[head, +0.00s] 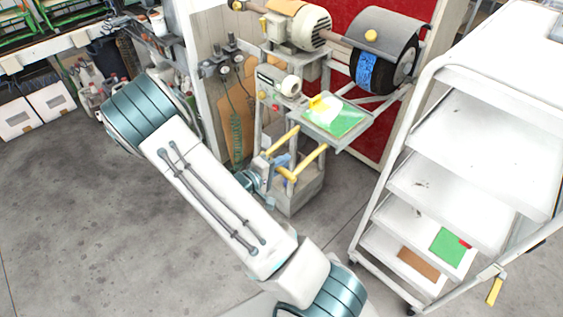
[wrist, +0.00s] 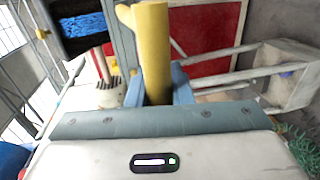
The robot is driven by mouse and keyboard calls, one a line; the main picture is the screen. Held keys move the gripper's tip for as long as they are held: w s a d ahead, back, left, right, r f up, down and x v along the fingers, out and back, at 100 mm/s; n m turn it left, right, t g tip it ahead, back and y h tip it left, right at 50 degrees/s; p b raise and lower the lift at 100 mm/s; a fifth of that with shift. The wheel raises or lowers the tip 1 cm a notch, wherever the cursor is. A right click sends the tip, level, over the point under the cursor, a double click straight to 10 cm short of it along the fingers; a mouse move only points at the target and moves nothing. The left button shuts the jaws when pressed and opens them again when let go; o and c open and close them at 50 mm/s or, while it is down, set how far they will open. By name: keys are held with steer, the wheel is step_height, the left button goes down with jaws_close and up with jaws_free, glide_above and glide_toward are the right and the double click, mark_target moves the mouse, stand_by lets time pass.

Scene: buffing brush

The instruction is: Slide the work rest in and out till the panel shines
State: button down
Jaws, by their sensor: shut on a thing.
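The work rest (head: 352,141) is a grey tray in front of the buffing wheel. A panel (head: 345,121) with green, white and yellow areas lies on it. The wheel's blue brush (head: 367,71) sits under a grey hood and also shows at the upper left of the wrist view (wrist: 82,25). My gripper (head: 281,164) is low, in front of the rest, by two yellow bars. In the wrist view its blue fingers (wrist: 157,92) are shut on a yellow handle (wrist: 153,45). My arm hides part of the lower stand.
A beige motor (head: 300,25) is on top of the machine. A red board (head: 338,75) stands behind it. A white shelf cart (head: 440,165) stands close on the right. Grey floor (head: 70,215) at the left is clear.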

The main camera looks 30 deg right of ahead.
steer(key=c, duration=1.3)
jaws_free()
steer(key=b+v, duration=0.2)
steer(key=v, duration=1.2)
